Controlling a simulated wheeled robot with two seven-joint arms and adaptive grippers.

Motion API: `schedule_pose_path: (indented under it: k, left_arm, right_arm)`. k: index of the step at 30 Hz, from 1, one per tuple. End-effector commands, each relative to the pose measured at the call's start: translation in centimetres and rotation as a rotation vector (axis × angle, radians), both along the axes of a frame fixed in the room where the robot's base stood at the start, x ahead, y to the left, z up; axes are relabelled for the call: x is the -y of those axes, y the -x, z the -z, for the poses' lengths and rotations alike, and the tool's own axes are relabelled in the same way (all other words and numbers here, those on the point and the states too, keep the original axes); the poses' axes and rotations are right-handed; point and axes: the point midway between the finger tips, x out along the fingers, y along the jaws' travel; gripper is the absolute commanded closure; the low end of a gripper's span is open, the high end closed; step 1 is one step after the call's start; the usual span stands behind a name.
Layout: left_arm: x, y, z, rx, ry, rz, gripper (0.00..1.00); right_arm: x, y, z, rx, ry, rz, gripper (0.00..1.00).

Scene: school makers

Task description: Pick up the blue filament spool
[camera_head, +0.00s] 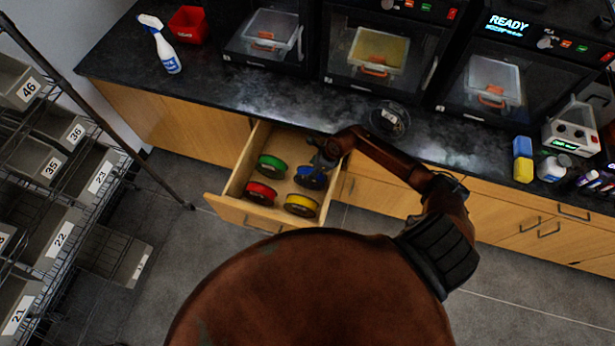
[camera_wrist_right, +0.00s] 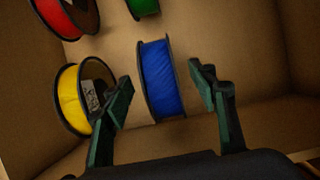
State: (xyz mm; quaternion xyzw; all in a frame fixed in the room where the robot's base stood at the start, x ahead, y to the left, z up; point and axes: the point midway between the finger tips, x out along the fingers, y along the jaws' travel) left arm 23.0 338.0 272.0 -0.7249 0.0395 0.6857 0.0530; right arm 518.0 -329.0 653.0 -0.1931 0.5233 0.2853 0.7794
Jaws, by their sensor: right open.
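The blue filament spool (camera_head: 308,178) stands on its edge in the open drawer (camera_head: 232,190), at the drawer's back right. In the right wrist view the blue spool (camera_wrist_right: 160,78) lies ahead of and between the fingers of my right gripper (camera_wrist_right: 163,85), and the fingers do not appear to touch it. My right gripper (camera_head: 322,160) is open and empty, reaching into the drawer over the blue spool and partly covering it in the head view. My left gripper is not in view.
A green spool (camera_head: 271,166), a red spool (camera_head: 260,193) and a yellow spool (camera_head: 301,205) share the drawer. The yellow spool (camera_wrist_right: 75,100) is close beside one finger in the wrist view. The countertop (camera_head: 250,90) overhangs the drawer's back. A dark spool (camera_head: 390,119) lies on it.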

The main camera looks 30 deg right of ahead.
Motion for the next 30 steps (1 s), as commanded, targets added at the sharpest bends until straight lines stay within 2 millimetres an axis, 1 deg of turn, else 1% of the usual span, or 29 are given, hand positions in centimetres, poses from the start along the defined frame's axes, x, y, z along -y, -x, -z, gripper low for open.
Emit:
schedule_pose_path:
  k: [1, 3, 7, 11, 15, 18, 21, 26, 30]
  left_arm:
    - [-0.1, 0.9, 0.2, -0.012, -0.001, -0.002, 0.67]
    - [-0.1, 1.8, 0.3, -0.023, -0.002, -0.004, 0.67]
    - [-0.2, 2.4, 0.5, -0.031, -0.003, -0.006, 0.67]
    - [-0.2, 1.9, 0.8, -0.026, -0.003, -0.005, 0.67]
    - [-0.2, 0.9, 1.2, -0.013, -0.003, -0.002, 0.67]
    - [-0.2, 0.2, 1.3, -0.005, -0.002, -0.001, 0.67]
    - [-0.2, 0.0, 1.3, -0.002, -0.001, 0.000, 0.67]
    - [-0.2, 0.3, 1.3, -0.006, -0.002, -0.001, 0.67]
    - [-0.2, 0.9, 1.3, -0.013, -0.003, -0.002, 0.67]
  right_arm:
    - [0.1, 0.0, 0.6, 0.000, -0.002, 0.006, 0.47]
    - [0.0, -0.2, 1.2, 0.000, -0.004, 0.010, 0.47]
    - [-0.3, -0.5, 2.4, 0.001, -0.005, 0.013, 0.47]
    - [-1.0, -0.8, 4.0, 0.000, -0.008, 0.013, 0.47]
    - [-1.5, -1.4, 5.9, 0.000, -0.007, 0.013, 0.47]
    - [-1.7, -1.7, 6.7, 0.001, -0.005, 0.011, 0.47]
    - [-1.8, -1.9, 6.9, 0.003, -0.004, 0.009, 0.47]
    - [-1.8, -1.9, 6.8, 0.003, -0.004, 0.008, 0.47]
    - [-1.8, -1.9, 6.8, 0.002, -0.005, 0.008, 0.56]
